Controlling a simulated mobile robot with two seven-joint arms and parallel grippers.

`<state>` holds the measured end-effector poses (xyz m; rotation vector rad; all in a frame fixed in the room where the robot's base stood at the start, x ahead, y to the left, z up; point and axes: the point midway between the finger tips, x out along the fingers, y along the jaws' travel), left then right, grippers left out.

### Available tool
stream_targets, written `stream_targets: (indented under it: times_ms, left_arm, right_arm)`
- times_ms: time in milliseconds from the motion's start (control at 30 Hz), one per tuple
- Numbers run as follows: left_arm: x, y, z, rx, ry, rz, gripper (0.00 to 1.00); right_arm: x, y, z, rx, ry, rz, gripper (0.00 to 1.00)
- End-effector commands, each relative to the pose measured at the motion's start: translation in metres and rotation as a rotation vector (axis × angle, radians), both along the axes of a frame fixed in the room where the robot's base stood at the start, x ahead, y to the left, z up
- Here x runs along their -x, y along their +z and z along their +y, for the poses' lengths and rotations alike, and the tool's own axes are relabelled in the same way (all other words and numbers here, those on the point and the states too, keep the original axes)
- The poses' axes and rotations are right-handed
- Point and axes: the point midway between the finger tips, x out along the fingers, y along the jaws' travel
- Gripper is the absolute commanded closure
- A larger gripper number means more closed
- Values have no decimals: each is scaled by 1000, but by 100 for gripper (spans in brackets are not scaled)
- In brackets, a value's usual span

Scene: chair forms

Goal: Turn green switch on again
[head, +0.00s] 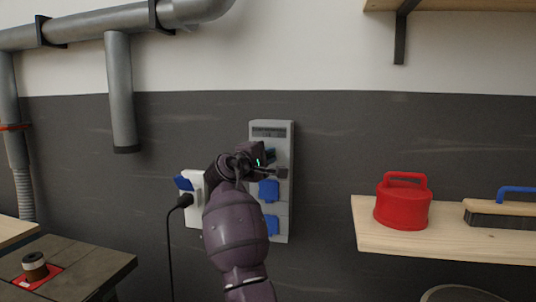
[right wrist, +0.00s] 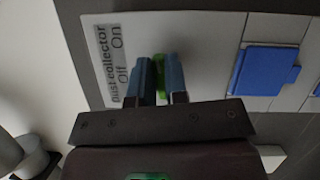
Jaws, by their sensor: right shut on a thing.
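The grey electrical box (head: 283,133) is mounted on the dark wall panel, and its face fills much of the right wrist view (right wrist: 215,30). A label (right wrist: 113,62) there reads "Dust collector Off On". The green switch (right wrist: 160,62) shows between the fingers of my right gripper (right wrist: 160,82), which is shut on it. Most of the switch is hidden by the fingers, and I cannot tell its setting. In the head view my right gripper (head: 270,165) is at the box's upper part and hides the switch. My left gripper is not in view.
Blue socket covers (head: 269,190) sit below the gripper on the box. A white socket (head: 193,207) with a black plug (head: 184,201) is at left. A wooden shelf (head: 440,240) holds a red container (head: 403,203) and a brush (head: 495,208).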

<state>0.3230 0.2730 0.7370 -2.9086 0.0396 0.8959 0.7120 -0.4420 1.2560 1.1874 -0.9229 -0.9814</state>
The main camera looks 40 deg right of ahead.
Motion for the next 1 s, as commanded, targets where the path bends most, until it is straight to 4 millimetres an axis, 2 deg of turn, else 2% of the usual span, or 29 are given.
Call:
stream_targets:
  times_ms: [367, 900, 933, 1000]
  left_arm:
    - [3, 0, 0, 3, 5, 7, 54]
    - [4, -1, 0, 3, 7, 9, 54]
    - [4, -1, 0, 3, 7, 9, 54]
    - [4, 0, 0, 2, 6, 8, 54]
  right_arm:
    - [0, 0, 0, -98, 0, -114, 100]
    - [0, -2, 0, -113, 1, -130, 100]
    - [0, -2, 0, -113, 1, -130, 82]
    - [0, -1, 0, -113, 1, -130, 71]
